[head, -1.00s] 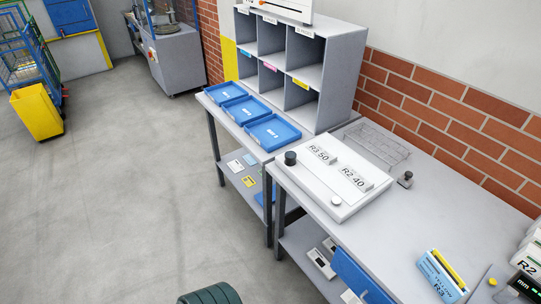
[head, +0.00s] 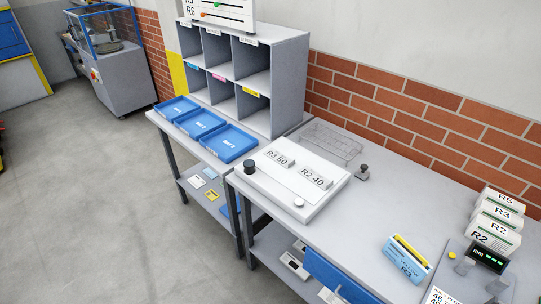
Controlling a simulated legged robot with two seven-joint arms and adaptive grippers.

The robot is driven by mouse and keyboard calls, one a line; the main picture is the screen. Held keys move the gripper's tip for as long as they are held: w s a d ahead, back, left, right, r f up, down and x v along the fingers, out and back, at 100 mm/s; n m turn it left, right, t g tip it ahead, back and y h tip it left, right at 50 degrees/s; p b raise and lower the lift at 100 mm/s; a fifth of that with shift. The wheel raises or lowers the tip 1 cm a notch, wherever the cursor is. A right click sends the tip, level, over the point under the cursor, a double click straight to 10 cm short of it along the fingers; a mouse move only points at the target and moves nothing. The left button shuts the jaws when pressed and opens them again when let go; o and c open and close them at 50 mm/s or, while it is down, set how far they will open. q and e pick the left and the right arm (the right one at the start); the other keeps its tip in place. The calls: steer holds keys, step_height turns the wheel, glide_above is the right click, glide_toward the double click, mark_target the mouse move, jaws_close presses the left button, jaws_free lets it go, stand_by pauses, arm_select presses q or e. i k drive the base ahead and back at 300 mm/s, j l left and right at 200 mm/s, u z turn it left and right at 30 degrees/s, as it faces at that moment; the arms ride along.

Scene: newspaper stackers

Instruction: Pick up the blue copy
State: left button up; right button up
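A light blue item (head: 406,262) labelled R3, with a yellow strip along its top, lies on the right-hand grey table (head: 400,190), near its front edge. It is the only light blue, paper-like thing I see on the tabletop; I cannot tell for sure that it is a copy. Three blue trays stand in a row on the left table: one at the far end (head: 176,108), one in the middle (head: 200,123) and one nearest (head: 228,143). Neither of my grippers is in view.
A white board (head: 290,185) with blocks marked R3 50 and R2 40 sits left of the blue item. A wire rack (head: 332,142) and a grey pigeonhole shelf (head: 290,60) stand behind. White R-labelled stacks (head: 492,232) and a dark display (head: 488,256) are at right.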

mark_target(410, 266)
steer(key=z, duration=1.3)
steer(key=u, duration=1.8)
steer(key=z, duration=1.8)
